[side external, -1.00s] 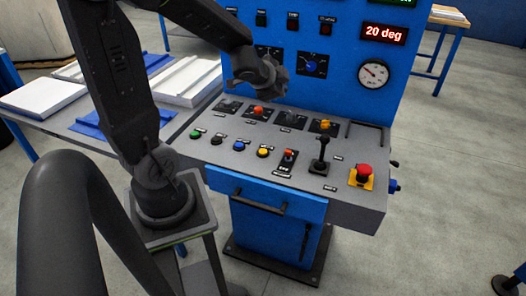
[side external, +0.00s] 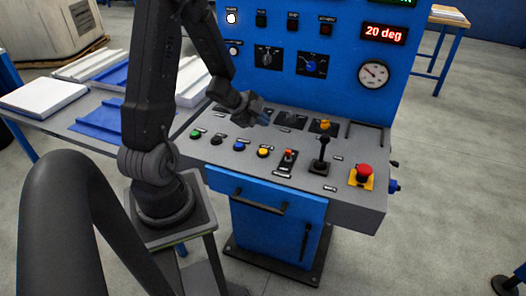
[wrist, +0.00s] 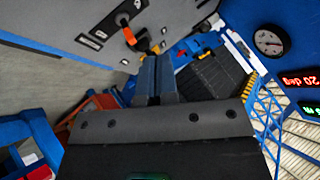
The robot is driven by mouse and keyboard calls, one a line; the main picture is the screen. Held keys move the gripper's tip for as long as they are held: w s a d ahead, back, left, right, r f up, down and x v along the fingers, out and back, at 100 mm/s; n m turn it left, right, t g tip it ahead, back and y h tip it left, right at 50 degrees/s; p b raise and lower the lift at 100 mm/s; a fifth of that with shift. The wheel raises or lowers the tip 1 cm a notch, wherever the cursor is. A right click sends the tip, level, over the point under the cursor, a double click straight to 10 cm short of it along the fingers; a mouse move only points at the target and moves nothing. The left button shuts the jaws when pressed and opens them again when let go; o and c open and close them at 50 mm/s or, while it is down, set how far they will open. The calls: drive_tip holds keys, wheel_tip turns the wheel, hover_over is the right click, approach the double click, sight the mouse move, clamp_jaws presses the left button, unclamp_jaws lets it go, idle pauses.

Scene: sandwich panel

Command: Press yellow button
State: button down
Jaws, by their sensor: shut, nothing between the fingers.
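The yellow button (side external: 263,151) is a small round cap on the grey sloped console (side external: 225,160), right of the blue button (side external: 239,146) and left of a red-topped switch (side external: 289,157). My gripper (side external: 264,120) is over the back part of the console, behind and above the button row, apart from the yellow button. Its fingers also show in the wrist view (wrist: 155,72), close together and holding nothing. The gripper hides part of the console's back row of controls. I cannot make out the yellow button in the wrist view.
A green button (side external: 195,134), a black joystick (side external: 320,153) and a red emergency stop (side external: 363,174) share the console. An orange-yellow knob (side external: 324,125) stands behind the joystick. The blue upright panel (side external: 340,30) rises behind. A table with white slabs (side external: 42,93) is at left.

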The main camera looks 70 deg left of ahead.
sight(263, 152)
drive_tip(key=shift+f, duration=0.15)
drive_tip(key=shift+f, duration=4.25)
drive_tip(key=shift+f, duration=0.4)
drive_tip(key=shift+f, duration=0.45)
drive_tip(key=shift+r, duration=0.85)
drive_tip(key=shift+r, duration=2.5)
